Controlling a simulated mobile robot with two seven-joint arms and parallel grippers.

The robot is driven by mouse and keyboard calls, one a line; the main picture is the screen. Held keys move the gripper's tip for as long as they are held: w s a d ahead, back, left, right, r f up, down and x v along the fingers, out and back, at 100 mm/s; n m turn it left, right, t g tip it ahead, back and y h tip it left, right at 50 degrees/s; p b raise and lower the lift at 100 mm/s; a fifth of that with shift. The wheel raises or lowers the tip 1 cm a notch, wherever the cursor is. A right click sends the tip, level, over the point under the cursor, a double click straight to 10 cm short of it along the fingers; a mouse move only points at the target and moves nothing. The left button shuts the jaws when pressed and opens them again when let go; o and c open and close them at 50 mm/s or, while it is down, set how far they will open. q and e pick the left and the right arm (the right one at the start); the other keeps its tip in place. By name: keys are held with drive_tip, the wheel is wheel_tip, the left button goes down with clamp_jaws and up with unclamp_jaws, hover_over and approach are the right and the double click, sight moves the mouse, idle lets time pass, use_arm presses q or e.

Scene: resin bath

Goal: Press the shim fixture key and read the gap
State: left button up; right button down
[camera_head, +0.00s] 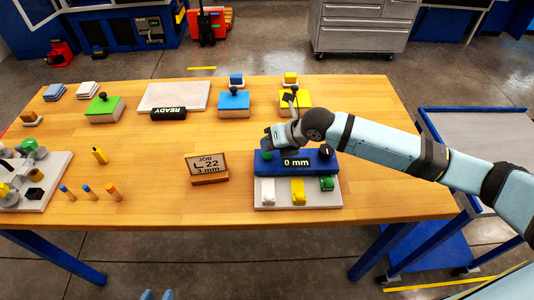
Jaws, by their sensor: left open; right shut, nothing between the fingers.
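The shim fixture is a blue block (310,166) on a pale base plate (300,206), and its display (296,162) reads 0 mm. A green key (267,155) is on its left end and a black knob (324,153) on its right. My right gripper (268,145) is shut and empty, its tips at the green key; I cannot tell whether they touch it.
White, yellow (298,191) and green (327,184) pieces sit on the plate's front. Several pegs (87,192) and a plate of knobs (52,188) stand at left. A READY sign (169,113) and blocks with black knobs stand behind. A cart (478,140) is at right.

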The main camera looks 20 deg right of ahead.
sight(269, 154)
drive_tip(key=shift+r+p, duration=2)
drive_tip(key=shift+r, duration=0.55)
